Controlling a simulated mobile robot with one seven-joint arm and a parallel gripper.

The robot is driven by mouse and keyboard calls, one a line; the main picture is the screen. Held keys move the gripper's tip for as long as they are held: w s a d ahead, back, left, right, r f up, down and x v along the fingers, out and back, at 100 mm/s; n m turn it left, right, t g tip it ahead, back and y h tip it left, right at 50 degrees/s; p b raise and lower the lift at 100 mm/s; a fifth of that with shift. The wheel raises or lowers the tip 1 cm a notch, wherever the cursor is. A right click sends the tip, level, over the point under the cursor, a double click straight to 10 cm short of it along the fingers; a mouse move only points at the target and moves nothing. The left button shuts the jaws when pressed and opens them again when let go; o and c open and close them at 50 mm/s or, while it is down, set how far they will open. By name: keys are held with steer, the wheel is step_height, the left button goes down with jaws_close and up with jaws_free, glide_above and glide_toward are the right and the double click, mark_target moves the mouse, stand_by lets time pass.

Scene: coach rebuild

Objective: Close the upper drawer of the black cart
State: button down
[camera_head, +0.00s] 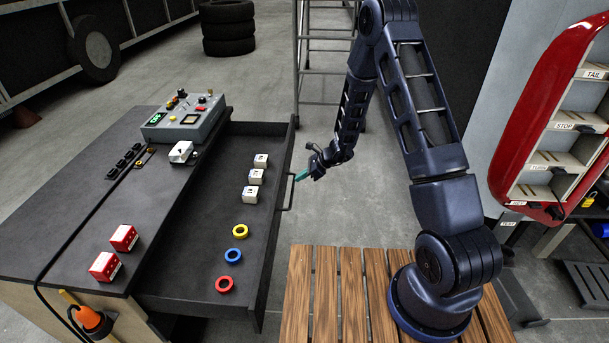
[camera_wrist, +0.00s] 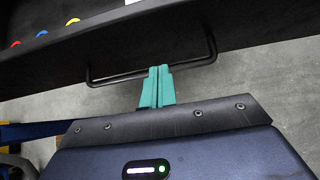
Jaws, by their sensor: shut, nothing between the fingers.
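The black cart (camera_head: 75,205) stands at the left. Its upper drawer (camera_head: 185,270) is pulled out to the right and open. The drawer front has a black bar handle (camera_head: 287,192), which also shows in the wrist view (camera_wrist: 115,80). My gripper (camera_head: 300,175) is at the outer side of the drawer front, by the handle. Its teal fingers (camera_wrist: 158,85) are shut and empty, with the tips at the handle bar in the wrist view. I cannot tell whether they touch it. Inside the drawer are white blocks (camera_head: 251,194) and red, blue and yellow rings (camera_head: 233,257).
A grey control box (camera_head: 185,120) and two red blocks (camera_head: 105,266) sit on the cart top. A slatted wooden platform (camera_head: 325,290) lies under my arm's base. A metal ladder (camera_head: 325,60) and stacked tires (camera_head: 228,28) stand behind. A red lamp rack (camera_head: 550,115) is at the right.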

steer(key=x, duration=0.6)
stand_by(0.3)
